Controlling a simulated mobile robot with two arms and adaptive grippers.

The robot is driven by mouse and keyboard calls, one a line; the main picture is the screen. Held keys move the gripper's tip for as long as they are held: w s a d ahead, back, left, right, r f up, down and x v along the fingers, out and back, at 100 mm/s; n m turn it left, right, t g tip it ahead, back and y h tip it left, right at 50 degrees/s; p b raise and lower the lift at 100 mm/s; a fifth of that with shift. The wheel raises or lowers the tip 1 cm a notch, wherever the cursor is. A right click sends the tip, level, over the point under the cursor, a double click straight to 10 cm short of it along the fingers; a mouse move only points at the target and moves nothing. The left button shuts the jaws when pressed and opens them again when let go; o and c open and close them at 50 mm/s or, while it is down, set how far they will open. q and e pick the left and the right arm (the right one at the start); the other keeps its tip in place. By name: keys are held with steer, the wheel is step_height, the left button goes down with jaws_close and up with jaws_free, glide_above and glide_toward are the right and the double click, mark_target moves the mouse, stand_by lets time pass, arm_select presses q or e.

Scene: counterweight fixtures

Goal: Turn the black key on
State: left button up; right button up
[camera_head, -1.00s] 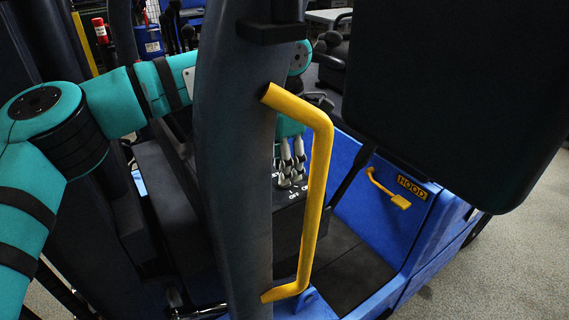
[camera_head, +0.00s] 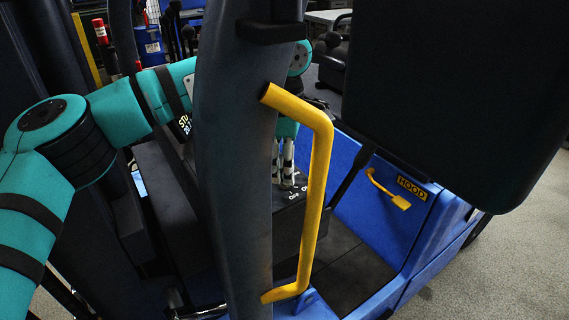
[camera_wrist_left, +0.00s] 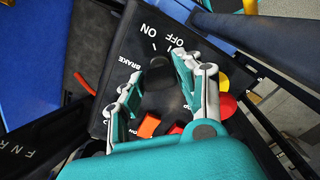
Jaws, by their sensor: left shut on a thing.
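The black key (camera_wrist_left: 158,78) stands on a dark control panel (camera_wrist_left: 118,92) in the left wrist view, near white ON and OFF lettering. In the head view my left gripper (camera_head: 283,178) points down at the panel behind a dark pillar, and the key itself cannot be made out there. My right gripper is not in view.
The dark pillar (camera_head: 233,170) with a yellow grab handle (camera_head: 318,190) stands in front of the panel. A large black slab (camera_head: 450,90) hangs at the right. Red (camera_wrist_left: 228,106) and orange (camera_wrist_left: 149,125) controls sit close to my fingers.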

arm_select(q)
steer(key=shift+r, duration=0.1)
stand_by(0.4)
steer(key=o, duration=1.1)
steer(key=shift+o, duration=0.2)
step_height(320, 180, up, 12)
